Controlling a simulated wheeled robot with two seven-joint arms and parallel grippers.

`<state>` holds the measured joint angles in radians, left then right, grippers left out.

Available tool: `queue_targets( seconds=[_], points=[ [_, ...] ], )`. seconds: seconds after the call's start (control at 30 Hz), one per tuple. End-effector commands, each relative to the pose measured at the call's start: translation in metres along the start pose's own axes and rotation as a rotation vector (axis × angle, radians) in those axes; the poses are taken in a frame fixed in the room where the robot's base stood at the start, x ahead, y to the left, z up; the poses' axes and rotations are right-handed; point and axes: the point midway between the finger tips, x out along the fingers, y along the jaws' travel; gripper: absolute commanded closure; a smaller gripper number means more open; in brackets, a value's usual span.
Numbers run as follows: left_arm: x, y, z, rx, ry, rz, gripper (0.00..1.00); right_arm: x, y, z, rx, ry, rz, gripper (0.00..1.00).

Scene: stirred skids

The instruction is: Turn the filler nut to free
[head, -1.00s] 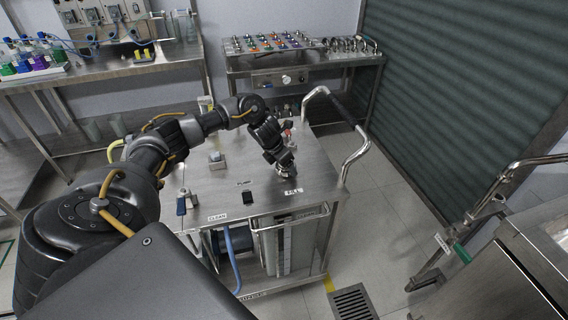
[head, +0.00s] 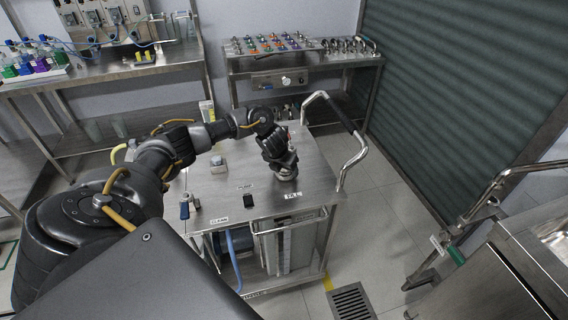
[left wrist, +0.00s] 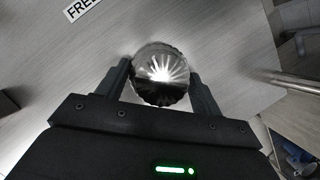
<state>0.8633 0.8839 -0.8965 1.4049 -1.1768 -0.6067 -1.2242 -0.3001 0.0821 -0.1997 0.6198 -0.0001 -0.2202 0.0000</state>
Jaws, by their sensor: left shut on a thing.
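The filler nut is a round, shiny metal piece (left wrist: 161,75) with a ribbed edge, seen from above in the left wrist view. In the head view it shows as a small metal piece (head: 287,175) on the cart top, near a label reading FILL. My left gripper (left wrist: 160,85) is shut on it, one finger against each side; in the head view the gripper (head: 285,168) comes down from above. The label reading FREE (left wrist: 82,8) is partly cut off at the top of the wrist view. My right gripper is not in view.
Benches stand behind.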

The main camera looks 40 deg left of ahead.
Motion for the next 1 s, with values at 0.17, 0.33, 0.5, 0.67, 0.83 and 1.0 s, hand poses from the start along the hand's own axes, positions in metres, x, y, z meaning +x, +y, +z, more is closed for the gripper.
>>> queue_targets(
  seconds=[0.17, 0.33, 0.5, 0.67, 0.83, 1.0],
  points=[
    [-0.006, -0.002, 0.003, -0.157, 0.000, 0.064, 0.57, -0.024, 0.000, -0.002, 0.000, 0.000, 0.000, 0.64],
    [-0.005, -0.003, 0.003, -0.305, 0.001, 0.127, 0.57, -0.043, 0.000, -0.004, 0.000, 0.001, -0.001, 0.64],
    [-0.005, -0.004, 0.003, -0.456, 0.001, 0.189, 0.57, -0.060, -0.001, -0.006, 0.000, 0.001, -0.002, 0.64],
    [-0.005, -0.004, 0.004, -0.597, 0.000, 0.248, 0.57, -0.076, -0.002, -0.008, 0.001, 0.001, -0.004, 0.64],
    [-0.004, -0.005, 0.004, -0.746, 0.001, 0.309, 0.57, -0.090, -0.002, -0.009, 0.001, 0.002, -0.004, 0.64],
    [-0.003, -0.006, 0.005, -0.897, 0.000, 0.372, 0.57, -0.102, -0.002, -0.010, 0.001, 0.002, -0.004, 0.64]
  ],
)
